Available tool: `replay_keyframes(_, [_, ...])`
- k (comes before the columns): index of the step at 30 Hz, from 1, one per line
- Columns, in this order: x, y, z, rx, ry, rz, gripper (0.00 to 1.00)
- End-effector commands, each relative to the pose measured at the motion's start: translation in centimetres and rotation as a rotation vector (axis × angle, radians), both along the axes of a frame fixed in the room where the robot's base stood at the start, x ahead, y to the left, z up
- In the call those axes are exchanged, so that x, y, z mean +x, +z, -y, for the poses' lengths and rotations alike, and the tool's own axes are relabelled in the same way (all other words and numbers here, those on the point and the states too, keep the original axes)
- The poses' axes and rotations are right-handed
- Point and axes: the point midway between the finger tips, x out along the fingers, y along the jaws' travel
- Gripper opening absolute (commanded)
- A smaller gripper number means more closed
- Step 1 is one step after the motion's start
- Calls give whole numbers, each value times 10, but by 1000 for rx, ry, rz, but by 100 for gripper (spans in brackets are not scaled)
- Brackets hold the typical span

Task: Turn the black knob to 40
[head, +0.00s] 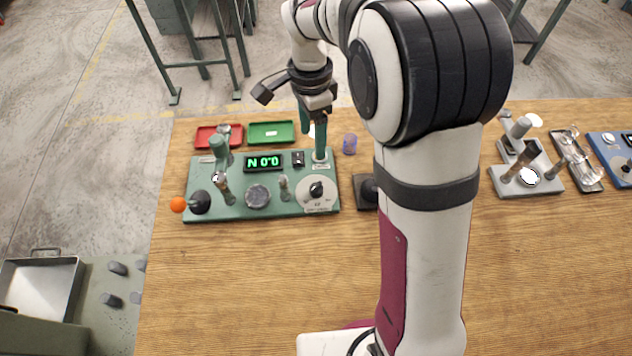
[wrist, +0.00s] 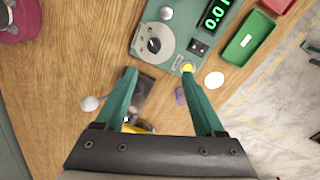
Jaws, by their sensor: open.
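The black knob (head: 316,189) sits on a pale round dial (head: 329,199) at the right front of the green spring coiler panel (head: 240,206). The knob's exact setting is too small to read. The dial also shows in the wrist view (wrist: 148,34), ahead of the fingertips. My gripper (head: 312,142) is above the panel's back right corner, beyond the knob in the head view. In the wrist view its two green fingers (wrist: 160,71) are spread, with nothing held between them. The right fingertip lies beside a yellow spot on the panel's edge.
A green-lit display (head: 263,163) is on the panel, with upright posts and an orange-tipped crank (head: 178,204) left. Red (head: 206,137) and green (head: 271,133) trays stand behind. A purple cup (head: 350,144) and dark block (head: 366,193) are right. The front table is clear.

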Motion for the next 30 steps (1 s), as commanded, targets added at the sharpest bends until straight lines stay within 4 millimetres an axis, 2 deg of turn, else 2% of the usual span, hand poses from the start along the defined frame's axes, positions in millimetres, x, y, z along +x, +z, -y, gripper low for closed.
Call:
replay_keyframes(2, [-9, 5, 3, -7, -114, -4, 71])
replay_keyframes(5, [-13, -4, 4, -11, -157, -8, 71])
replay_keyframes(8, [-15, -29, 4, -11, -155, -11, 71])
replay_keyframes(15, [-19, -102, 5, -10, -154, -10, 71])
replay_keyframes(19, [-20, -129, 5, -9, -153, -8, 71])
replay_keyframes(24, [-20, -147, 5, -10, -152, -6, 71])
replay_keyframes(30, [-20, -151, 5, -9, -152, -3, 71])
